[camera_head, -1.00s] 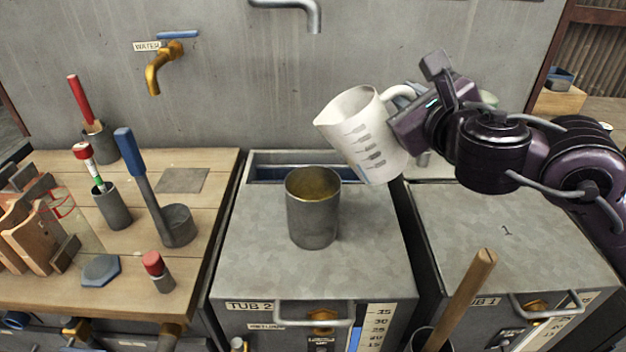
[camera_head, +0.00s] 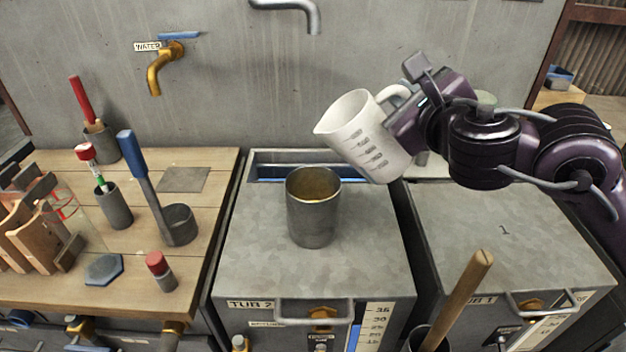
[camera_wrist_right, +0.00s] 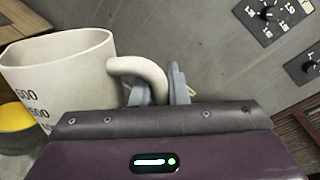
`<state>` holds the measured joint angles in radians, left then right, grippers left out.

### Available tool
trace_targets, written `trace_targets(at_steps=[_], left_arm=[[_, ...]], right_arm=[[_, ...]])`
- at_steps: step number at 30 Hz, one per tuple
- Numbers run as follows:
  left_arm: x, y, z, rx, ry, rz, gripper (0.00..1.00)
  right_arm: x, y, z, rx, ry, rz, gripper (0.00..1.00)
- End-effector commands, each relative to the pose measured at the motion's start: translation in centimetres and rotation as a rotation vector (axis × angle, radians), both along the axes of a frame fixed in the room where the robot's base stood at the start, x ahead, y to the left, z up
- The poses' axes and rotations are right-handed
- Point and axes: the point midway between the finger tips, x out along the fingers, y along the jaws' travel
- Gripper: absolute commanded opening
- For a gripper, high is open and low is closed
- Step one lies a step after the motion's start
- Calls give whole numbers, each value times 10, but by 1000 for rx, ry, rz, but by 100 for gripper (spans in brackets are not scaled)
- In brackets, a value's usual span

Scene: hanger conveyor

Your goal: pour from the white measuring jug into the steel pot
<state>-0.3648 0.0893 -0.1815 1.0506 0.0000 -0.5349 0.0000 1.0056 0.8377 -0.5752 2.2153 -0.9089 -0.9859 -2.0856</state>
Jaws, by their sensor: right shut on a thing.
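The white measuring jug (camera_head: 362,138) has dark markings and is tilted to the left, its spout above and to the right of the steel pot's mouth. My right gripper (camera_head: 402,110) is shut on the jug's handle. The right wrist view shows the jug (camera_wrist_right: 60,85) at the left, with the gripper fingers (camera_wrist_right: 160,88) at its handle. The steel pot (camera_head: 313,212) stands upright on the tub 2 lid, with something yellow-brown inside. Jug and pot are apart, and no stream shows between them. The jug's contents are hidden. My left gripper is out of view.
The tub 2 lid (camera_head: 255,245) is clear around the pot. A second tub (camera_head: 520,230) is at the right, with a wooden handle (camera_head: 465,295) in front. A wooden bench (camera_head: 205,215) with tools is at the left. A brass tap (camera_head: 160,70) is on the wall.

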Motion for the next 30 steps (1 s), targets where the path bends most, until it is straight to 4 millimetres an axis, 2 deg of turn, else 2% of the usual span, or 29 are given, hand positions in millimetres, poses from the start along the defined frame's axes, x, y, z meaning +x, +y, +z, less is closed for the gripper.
trace_targets(at_steps=[4, 17, 30], left_arm=[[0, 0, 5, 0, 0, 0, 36], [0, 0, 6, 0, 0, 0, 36], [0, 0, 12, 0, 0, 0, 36]], right_arm=[[0, 3, 5, -44, -5, 0, 0], [0, 3, 5, -70, -5, 0, 0], [0, 9, 6, -167, -8, -1, 0]])
